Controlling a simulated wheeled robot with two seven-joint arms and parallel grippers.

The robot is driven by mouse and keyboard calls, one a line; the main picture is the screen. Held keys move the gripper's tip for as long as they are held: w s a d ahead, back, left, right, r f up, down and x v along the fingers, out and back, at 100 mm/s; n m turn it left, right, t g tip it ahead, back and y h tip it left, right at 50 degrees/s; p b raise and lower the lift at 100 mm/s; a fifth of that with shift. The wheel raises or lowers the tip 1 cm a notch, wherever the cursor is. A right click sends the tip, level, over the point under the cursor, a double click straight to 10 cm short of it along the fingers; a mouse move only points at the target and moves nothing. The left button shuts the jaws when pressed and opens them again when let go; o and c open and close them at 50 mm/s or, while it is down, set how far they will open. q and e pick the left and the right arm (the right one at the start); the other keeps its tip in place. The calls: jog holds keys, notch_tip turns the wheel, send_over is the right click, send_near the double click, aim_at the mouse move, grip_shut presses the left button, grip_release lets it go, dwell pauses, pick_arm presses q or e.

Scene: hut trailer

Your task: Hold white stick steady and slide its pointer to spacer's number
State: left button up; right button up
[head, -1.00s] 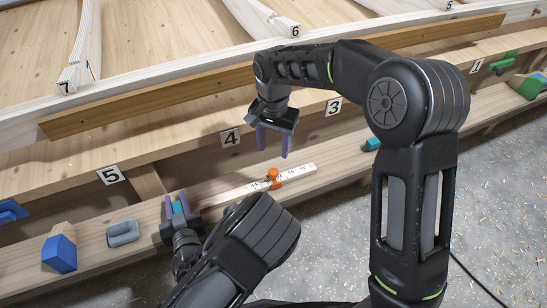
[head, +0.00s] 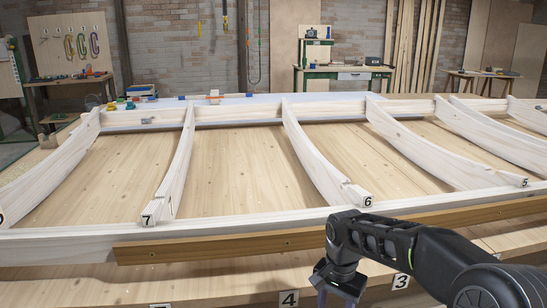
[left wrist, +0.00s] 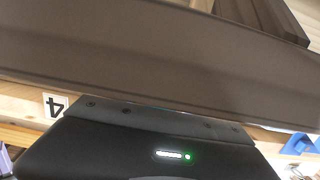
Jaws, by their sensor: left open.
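The white stick and its orange pointer are outside both present views. My right gripper (head: 336,298) hangs in front of the wooden ledge, at the bottom edge of the head view. One purple finger shows beside its black body, and the fingertips are cut off. My left gripper is out of the head view. In the left wrist view a black housing with a green light, apparently my left gripper (left wrist: 150,155), fills the bottom, and its fingers do not show. Several white ribs end in number tags, with rib 7 (head: 176,165) and rib 6 (head: 318,155) nearest.
A brown strip (head: 220,248) runs along the front of the white frame. Number 4 (head: 289,298) and number 3 (head: 401,282) are on the ledge below. A dark beam (left wrist: 150,65) crosses the left wrist view, with blue objects (left wrist: 300,142) at the right. Benches stand far back.

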pick_arm(q)
jog(key=v, duration=0.7)
jog(key=shift+s, duration=0.25)
